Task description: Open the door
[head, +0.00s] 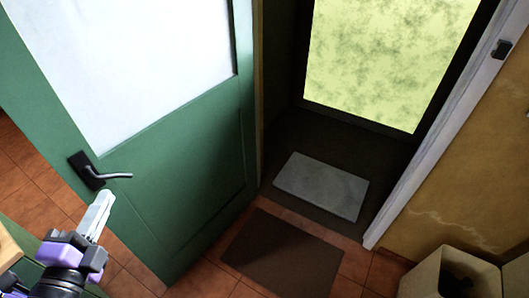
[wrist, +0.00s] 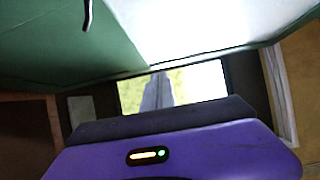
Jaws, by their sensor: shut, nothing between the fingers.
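The green door (head: 205,150) with a large white pane stands swung open on the left in the head view, and the doorway shows to its right. Its dark handle (head: 96,172) has a metal lever pointing right. My gripper (head: 104,200) is shut and empty, just below the lever; I cannot tell whether it touches the door. In the wrist view the door (wrist: 50,45) fills the upper left, with part of the lever (wrist: 88,15) at the top, apart from the fingers (wrist: 158,90).
A dark mat (head: 283,255) lies on the tile floor before the doorway, and a grey mat (head: 321,186) lies inside it. A white door frame (head: 440,120) and a beige bin (head: 450,275) are on the right. A wooden edge (head: 8,248) is at lower left.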

